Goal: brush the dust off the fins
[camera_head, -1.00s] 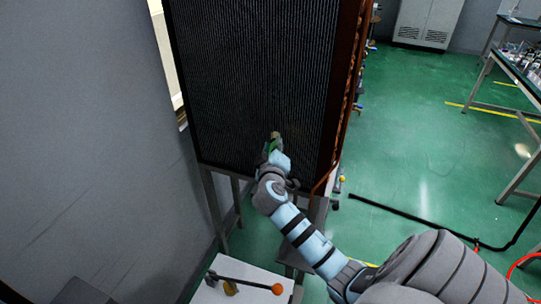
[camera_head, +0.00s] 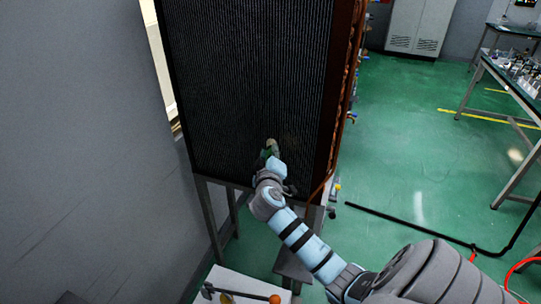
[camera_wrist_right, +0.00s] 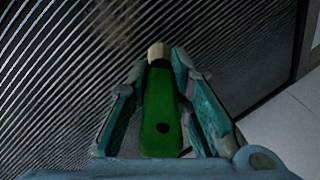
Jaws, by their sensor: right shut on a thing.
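The tall dark fin panel (camera_head: 250,70) fills the upper middle of the head view, and its slanted fins (camera_wrist_right: 50,90) fill much of the right wrist view. My right gripper (camera_head: 270,157) is in front of the panel's lower part, shut on a brush with a green handle (camera_wrist_right: 160,115). The brush's pale tip (camera_wrist_right: 157,52) points at the fins; whether it touches them I cannot tell. A faint brownish dust patch (camera_wrist_right: 120,20) shows on the fins beyond the tip. My left gripper is not in view.
A grey wall (camera_head: 80,130) stands close on the left. The panel rests on a metal stand (camera_head: 208,215). A white surface with an orange-knobbed rod (camera_head: 275,299) is at the bottom. A black hose (camera_head: 420,222) crosses the open green floor, with tables at right.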

